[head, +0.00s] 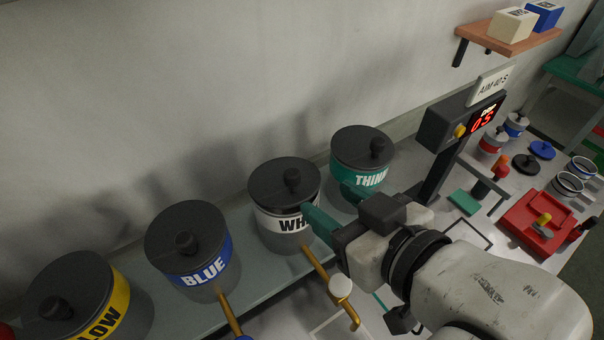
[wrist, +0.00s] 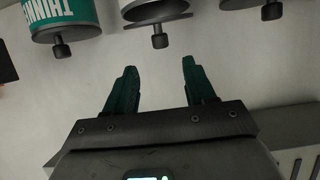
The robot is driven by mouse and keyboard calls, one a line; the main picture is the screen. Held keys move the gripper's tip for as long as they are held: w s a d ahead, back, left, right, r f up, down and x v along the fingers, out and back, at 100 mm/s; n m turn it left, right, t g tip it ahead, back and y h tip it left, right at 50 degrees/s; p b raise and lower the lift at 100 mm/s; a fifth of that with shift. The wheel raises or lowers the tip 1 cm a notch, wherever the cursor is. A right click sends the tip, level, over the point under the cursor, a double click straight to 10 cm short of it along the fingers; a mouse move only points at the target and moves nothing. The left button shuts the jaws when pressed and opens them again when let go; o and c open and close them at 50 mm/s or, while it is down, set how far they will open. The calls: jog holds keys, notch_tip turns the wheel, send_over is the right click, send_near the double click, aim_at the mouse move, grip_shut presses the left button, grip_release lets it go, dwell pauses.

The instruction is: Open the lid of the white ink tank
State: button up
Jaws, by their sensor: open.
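The white ink tank (head: 282,222), labelled "WH…" with the rest hidden by my gripper, stands between the blue and thinner tanks. Its dark lid (head: 268,181) has a black knob (head: 291,180) on top. In the wrist view, which looks upside down, the lid (wrist: 157,23) seems slightly tilted, with a dark gap between it and the tank. The knob (wrist: 160,41) hangs just beyond my fingertips, in line with the space between them. My gripper (wrist: 158,66) is open and empty. In the head view my gripper (head: 309,214) is at the tank's right side.
The thinner tank (head: 361,178) stands close on the right, the blue tank (head: 205,270) and yellow tank (head: 118,318) on the left. A brass tap (head: 320,268) sticks out in front of the white tank. The wall is close behind. A display post (head: 440,170) stands right.

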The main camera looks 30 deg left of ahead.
aim_at(297, 180)
jog(key=x, duration=1)
jog(key=shift+b, duration=0.4)
jog(key=shift+c, duration=0.4)
grip_shut()
